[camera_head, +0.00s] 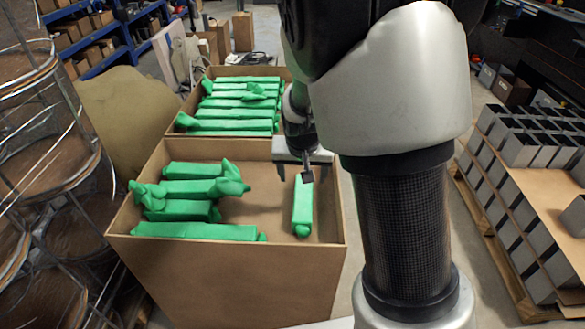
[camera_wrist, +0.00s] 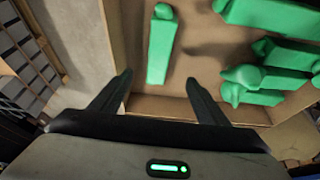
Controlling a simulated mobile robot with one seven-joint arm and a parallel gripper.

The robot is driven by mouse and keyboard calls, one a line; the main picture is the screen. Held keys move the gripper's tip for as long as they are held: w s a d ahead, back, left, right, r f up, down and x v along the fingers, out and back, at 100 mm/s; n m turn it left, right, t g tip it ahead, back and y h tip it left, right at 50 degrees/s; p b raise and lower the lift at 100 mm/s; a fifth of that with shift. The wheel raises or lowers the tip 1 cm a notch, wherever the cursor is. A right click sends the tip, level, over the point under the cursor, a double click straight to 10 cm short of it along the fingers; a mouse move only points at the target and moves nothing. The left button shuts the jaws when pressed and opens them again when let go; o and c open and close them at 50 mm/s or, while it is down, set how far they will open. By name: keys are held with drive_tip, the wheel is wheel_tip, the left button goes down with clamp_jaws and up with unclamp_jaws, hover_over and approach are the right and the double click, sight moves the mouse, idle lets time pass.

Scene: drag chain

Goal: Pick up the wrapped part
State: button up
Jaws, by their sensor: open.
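Several green wrapped parts lie in the near brown box (camera_head: 230,285). One wrapped part (camera_head: 303,205) lies apart on the right side of the box, its knotted end toward the front wall. In the wrist view this wrapped part (camera_wrist: 161,50) lies ahead, roughly between the spread fingers. My gripper (camera_head: 303,172) is open and empty, above the far end of this part. The two fingers also show in the wrist view (camera_wrist: 158,78). The other wrapped parts (camera_head: 190,188) lie together on the left of the box. I cannot tell the exact height of the fingers above the part.
A second box (camera_head: 255,72) behind holds more green wrapped parts (camera_head: 236,113). Wire frames (camera_head: 45,150) stand close on the left. A pallet with several grey-and-black blocks (camera_head: 525,150) is on the right. Bare box floor shows between the single part and the left group.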

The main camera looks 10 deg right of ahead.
sight(303, 197)
drive_tip(key=b+x, duration=0.1)
drive_tip(key=x, duration=0.7)
drive_tip(key=b+x, duration=0.2)
drive_tip(key=x, duration=0.7)
drive_tip(key=shift+d+f, duration=0.1)
drive_tip(key=shift+d, duration=0.15)
drive_tip(key=shift+c, duration=0.5)
drive_tip(key=shift+w, duration=0.1)
drive_tip(key=c, duration=1.3)
